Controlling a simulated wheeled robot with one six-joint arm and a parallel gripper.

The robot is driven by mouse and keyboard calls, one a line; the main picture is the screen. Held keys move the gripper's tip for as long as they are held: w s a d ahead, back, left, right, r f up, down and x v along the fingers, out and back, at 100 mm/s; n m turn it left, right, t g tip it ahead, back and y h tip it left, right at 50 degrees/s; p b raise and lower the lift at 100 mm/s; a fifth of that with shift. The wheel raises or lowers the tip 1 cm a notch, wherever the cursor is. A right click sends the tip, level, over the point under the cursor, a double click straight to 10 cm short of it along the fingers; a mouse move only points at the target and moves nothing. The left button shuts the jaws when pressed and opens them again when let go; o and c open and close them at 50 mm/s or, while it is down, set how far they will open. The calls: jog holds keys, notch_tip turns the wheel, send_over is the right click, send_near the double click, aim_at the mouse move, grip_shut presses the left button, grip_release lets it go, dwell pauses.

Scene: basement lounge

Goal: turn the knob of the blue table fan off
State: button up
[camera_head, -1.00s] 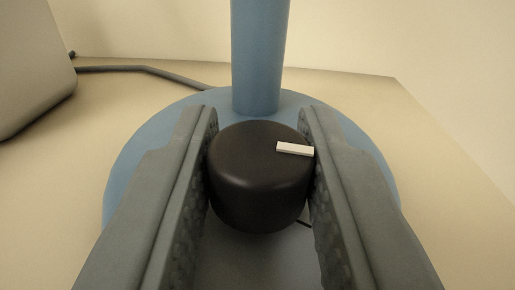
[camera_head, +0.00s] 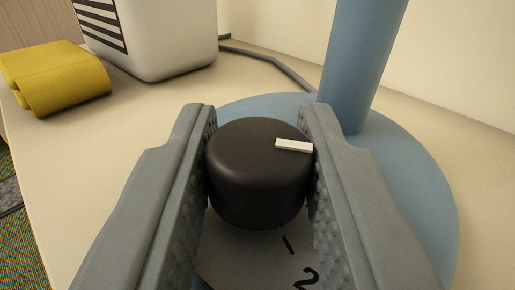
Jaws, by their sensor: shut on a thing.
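The blue table fan shows its round base (camera_head: 430,200) and its upright post (camera_head: 362,60). The black knob (camera_head: 255,172) stands on the base, in front of the post. A white pointer mark on the knob's top lies toward its right side, at the right finger. My gripper (camera_head: 260,170) is shut on the knob, with one textured finger on each side. On the pale dial plate (camera_head: 255,262) below the knob, the marks 1 and 2 show. The rest of the dial is hidden by the knob and my fingers.
A white box-like thing with black stripes (camera_head: 160,40) stands at the back left. A folded yellow cloth (camera_head: 55,78) lies left of it near the table edge. A dark cable (camera_head: 270,60) runs behind the fan. The tabletop (camera_head: 110,150) at the left is clear.

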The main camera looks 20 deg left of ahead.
jog(key=shift+n+g+y, duration=0.3)
jog(key=shift+n+y, duration=0.2)
jog(key=o, duration=0.9)
jog(key=shift+o, duration=0.2)
jog(key=v, duration=1.7)
jog(key=shift+d, duration=0.15)
jog(key=shift+s+f, duration=0.1)
